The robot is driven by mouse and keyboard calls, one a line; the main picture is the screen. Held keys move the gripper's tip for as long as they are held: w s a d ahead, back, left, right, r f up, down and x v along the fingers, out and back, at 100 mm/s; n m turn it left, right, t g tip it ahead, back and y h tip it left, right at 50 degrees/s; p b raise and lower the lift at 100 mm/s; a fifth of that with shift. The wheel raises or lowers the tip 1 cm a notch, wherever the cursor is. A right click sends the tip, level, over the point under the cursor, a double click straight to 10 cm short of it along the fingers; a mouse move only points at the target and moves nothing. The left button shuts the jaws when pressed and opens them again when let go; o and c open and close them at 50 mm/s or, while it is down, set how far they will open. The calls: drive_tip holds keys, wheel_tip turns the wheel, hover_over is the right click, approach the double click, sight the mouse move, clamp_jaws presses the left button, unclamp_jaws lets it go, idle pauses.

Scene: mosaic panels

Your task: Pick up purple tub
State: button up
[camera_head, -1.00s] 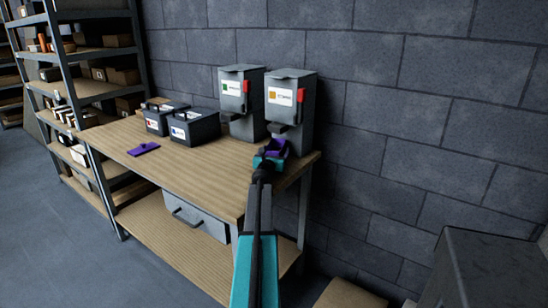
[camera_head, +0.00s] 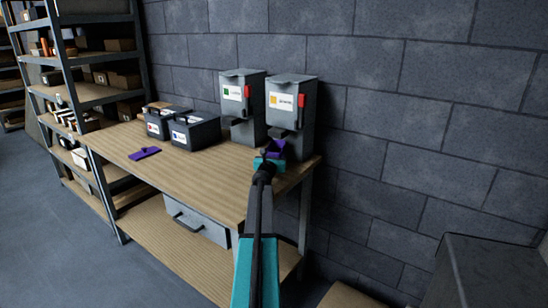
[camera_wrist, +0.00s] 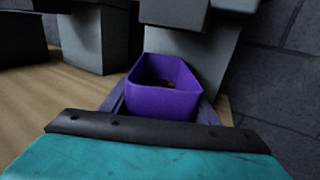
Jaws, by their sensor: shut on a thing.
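The purple tub (camera_head: 277,148) is at the right end of the workbench, in front of the right grey dispenser. In the wrist view the tub (camera_wrist: 163,98) is upright, with its open top facing up and a small brownish patch inside. My gripper (camera_head: 269,160), teal and dark, is shut on the near side of the tub. The tub's underside is hidden, so I cannot tell whether it touches the bench.
Two grey dispensers (camera_head: 242,105) (camera_head: 291,115) stand against the block wall. Two dark boxes (camera_head: 195,131) (camera_head: 165,121) and a flat purple piece (camera_head: 145,153) are on the workbench (camera_head: 195,172). A loaded shelf rack (camera_head: 88,94) stands at left. The front middle of the bench is clear.

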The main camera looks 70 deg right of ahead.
wheel_tip(320, 180, up, 3)
drive_tip(key=shift+f+p, duration=0.2)
drive_tip(key=shift+p, duration=0.15)
drive_tip(key=a, duration=0.6)
drive_tip(key=s+a+b, duration=0.1)
drive_tip(key=a, duration=0.5)
drive_tip(key=s+a+b, duration=0.1)
drive_tip(key=a, duration=0.4)
drive_tip(key=shift+s+a+f, duration=0.2)
drive_tip(key=shift+a+f, duration=0.05)
drive_tip(key=shift+a, duration=0.15)
